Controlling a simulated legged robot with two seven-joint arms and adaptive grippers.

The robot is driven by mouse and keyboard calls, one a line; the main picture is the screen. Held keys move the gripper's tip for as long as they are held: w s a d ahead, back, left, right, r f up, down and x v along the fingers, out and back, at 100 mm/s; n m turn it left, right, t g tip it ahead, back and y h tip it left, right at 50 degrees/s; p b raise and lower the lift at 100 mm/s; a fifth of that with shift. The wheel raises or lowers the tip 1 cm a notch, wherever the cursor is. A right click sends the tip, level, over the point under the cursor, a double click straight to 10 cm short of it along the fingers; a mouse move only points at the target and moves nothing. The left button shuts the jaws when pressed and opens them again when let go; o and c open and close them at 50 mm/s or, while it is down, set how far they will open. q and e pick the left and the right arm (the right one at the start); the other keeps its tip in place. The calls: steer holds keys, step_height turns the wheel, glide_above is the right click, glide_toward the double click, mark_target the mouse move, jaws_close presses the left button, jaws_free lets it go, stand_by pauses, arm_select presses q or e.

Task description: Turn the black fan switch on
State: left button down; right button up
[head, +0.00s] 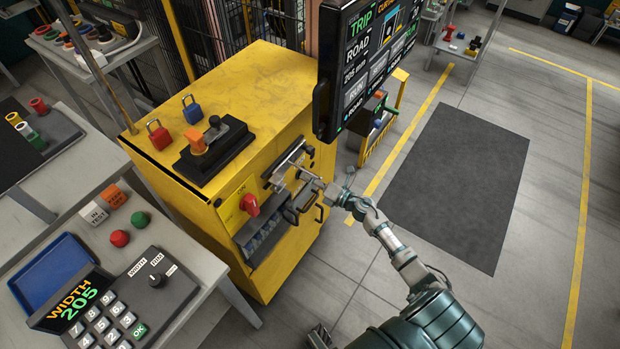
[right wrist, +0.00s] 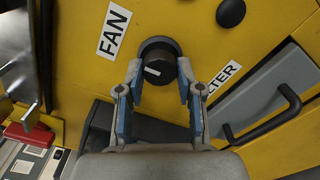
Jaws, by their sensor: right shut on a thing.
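The black fan switch (right wrist: 157,62) is a round knob on the yellow cabinet face, beside the white FAN label (right wrist: 114,30). Its white mark points to the left and slightly up in the right wrist view. My right gripper (right wrist: 160,80) is shut on the knob, one finger on each side of it. In the head view my right gripper (head: 306,188) is at the front of the yellow cabinet (head: 245,85), and I cannot make out the fan switch there.
A filter drawer (right wrist: 260,98) with a black handle is right of the knob. Another black knob (right wrist: 230,12) sits above. A red switch (head: 250,204) is on the cabinet front. A dark screen (head: 365,65) overhangs at the right. A keypad desk (head: 130,300) stands at left.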

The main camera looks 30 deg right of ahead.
arm_select(q)
steer(key=shift+f, duration=0.3)
arm_select(e)
steer(key=shift+d+f+m, duration=0.1)
steer(key=shift+m, duration=0.2)
steer(key=o, duration=1.1)
arm_select(q)
steer(key=shift+d, duration=0.1)
arm_select(e)
steer(key=shift+o, duration=0.4)
steer(key=shift+d, duration=0.1)
steer(key=shift+s, duration=0.1)
steer(key=v, duration=1.2)
steer(key=shift+f, duration=0.1)
